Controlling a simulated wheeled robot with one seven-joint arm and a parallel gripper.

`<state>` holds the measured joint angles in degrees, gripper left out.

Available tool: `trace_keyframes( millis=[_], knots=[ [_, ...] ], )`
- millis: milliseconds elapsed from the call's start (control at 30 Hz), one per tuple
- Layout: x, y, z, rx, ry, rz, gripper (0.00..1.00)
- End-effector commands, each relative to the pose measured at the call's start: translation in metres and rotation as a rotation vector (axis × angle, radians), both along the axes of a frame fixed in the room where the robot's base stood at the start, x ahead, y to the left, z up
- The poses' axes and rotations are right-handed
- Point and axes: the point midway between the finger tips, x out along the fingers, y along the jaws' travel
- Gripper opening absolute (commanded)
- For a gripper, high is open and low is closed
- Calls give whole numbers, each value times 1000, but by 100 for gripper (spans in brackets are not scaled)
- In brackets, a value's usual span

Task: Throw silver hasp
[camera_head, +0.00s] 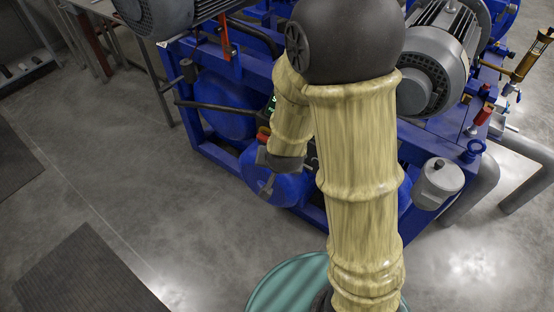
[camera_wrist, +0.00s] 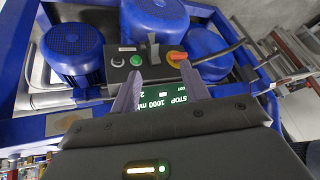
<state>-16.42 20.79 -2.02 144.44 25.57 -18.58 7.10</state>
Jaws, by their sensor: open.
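In the wrist view, my gripper (camera_wrist: 160,69) is open and empty, with its two grey fingers pointing at a dark control panel (camera_wrist: 118,75). A small grey upright lever (camera_wrist: 153,47) stands at the panel's far edge, between and beyond the fingertips; it looks like the silver hasp. The fingers appear apart from it.
A lit display (camera_wrist: 163,98) shows between the fingers. The machine's blue frame (camera_head: 237,172), grey motors (camera_head: 437,62) and blue tanks (camera_head: 222,105) crowd around the panel. A dark hose (camera_head: 215,106) runs at the left. Open floor (camera_head: 130,165) lies to the left.

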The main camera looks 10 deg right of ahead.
Motion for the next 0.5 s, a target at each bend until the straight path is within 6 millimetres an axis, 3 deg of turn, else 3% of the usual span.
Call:
trace_keyframes(
  millis=[300,500],
  knots=[
    [-5,-4,5,4,21,21,43],
    [-35,-24,30,-10,131,139,43]
  ],
)
